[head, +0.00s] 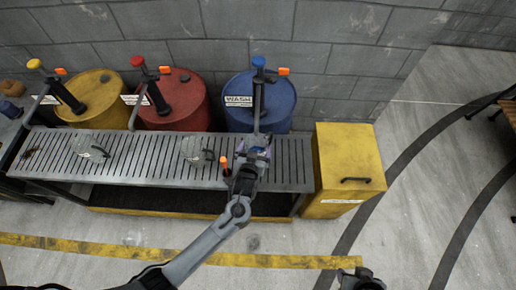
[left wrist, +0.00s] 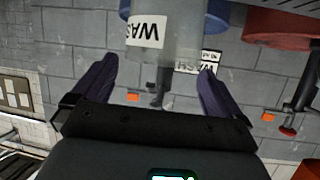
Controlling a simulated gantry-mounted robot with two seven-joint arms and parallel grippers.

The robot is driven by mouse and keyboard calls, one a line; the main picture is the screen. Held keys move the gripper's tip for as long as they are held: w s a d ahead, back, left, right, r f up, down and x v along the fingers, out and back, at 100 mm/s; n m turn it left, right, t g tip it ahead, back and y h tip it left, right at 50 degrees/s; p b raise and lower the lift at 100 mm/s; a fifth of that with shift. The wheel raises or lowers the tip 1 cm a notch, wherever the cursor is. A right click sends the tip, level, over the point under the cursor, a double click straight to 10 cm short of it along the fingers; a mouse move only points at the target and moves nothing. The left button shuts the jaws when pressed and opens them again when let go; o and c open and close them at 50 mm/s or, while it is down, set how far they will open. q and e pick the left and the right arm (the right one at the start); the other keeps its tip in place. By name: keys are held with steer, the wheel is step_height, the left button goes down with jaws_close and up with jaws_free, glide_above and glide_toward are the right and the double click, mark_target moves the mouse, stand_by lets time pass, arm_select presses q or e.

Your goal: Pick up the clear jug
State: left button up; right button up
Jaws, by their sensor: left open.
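A clear jug shows as a translucent, pale shape (left wrist: 180,38) at the top of the left wrist view, with the barrel's WASH label beside it. In the head view it is mostly hidden behind my left gripper (head: 257,153), at the right end of the slatted bench. In the left wrist view the dark purple fingers of my left gripper (left wrist: 156,68) are spread apart, with the jug between and just beyond their tips. I cannot tell whether they touch it. Two more clear jugs, a left one (head: 90,149) and a middle one (head: 195,151), stand on the bench. A dark part, probably my right gripper (head: 361,279), shows at the bottom edge.
The slatted bench (head: 140,165) runs along a block wall. Behind it stand a yellow barrel (head: 98,92), a red barrel (head: 190,103) and a blue barrel (head: 278,105), each with a pump. A yellow cabinet (head: 347,165) is at its right. The floor in front is clear.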

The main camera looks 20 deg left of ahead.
mark_target(257, 141)
arm_select(q)
steer(key=b+x, duration=0.1)
steer(key=x, duration=0.4)
steer(key=shift+w+a+f, duration=0.15)
steer(key=shift+w+f, duration=0.05)
steer(key=shift+f, duration=0.1)
steer(key=shift+c, duration=0.3)
steer(key=c, duration=1.2)
steer(key=shift+r, duration=0.3)
